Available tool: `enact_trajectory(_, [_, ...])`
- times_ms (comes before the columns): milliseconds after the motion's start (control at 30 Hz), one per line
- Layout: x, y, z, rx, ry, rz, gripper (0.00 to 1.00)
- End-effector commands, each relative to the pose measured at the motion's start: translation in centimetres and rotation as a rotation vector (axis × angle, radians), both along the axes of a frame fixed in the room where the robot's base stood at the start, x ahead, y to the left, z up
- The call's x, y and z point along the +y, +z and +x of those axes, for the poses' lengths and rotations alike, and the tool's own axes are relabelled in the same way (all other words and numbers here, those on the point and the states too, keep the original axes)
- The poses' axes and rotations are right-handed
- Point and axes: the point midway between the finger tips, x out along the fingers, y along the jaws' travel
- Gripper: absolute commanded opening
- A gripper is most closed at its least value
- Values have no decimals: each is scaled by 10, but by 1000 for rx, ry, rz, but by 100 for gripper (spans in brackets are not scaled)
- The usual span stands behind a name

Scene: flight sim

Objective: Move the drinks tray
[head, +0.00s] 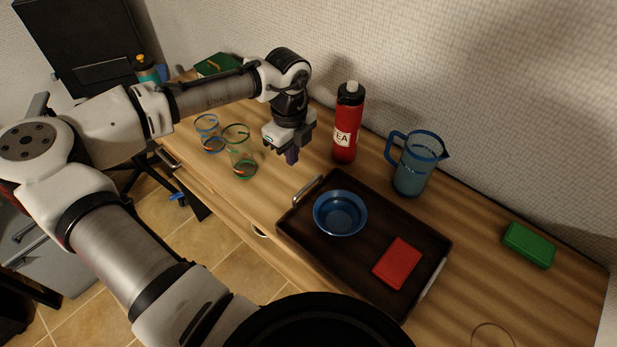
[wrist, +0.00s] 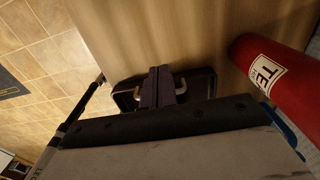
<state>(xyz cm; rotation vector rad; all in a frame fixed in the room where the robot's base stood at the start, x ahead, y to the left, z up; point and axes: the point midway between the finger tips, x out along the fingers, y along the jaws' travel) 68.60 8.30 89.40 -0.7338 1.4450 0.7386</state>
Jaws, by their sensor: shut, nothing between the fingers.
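The drinks tray (head: 345,256) is dark brown with metal handles at its two ends, and it lies on the wooden counter. It holds a blue bowl (head: 341,213) and a red block-like item (head: 397,263). My gripper (head: 292,158) is shut and empty, above the counter and beyond the tray's left handle (head: 307,190). In the wrist view my gripper's fingers (wrist: 157,84) cover the middle of the tray handle (wrist: 179,84); they appear apart from it. Much of the tray is hidden in that view.
A red tea bottle (head: 347,125) stands right of my gripper, near the wall. A blue jug (head: 416,165) stands behind the tray. Two glasses, one green-rimmed (head: 240,152) and one blue-rimmed (head: 209,133), stand to the left. A green block (head: 529,245) lies at the right.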

Motion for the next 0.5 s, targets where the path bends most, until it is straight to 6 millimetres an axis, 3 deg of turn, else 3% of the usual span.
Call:
enact_trajectory(333, [-1,-72,0,-1,-3,1,0])
enact_trajectory(500, [-21,-72,-14,-4,-5,2,0])
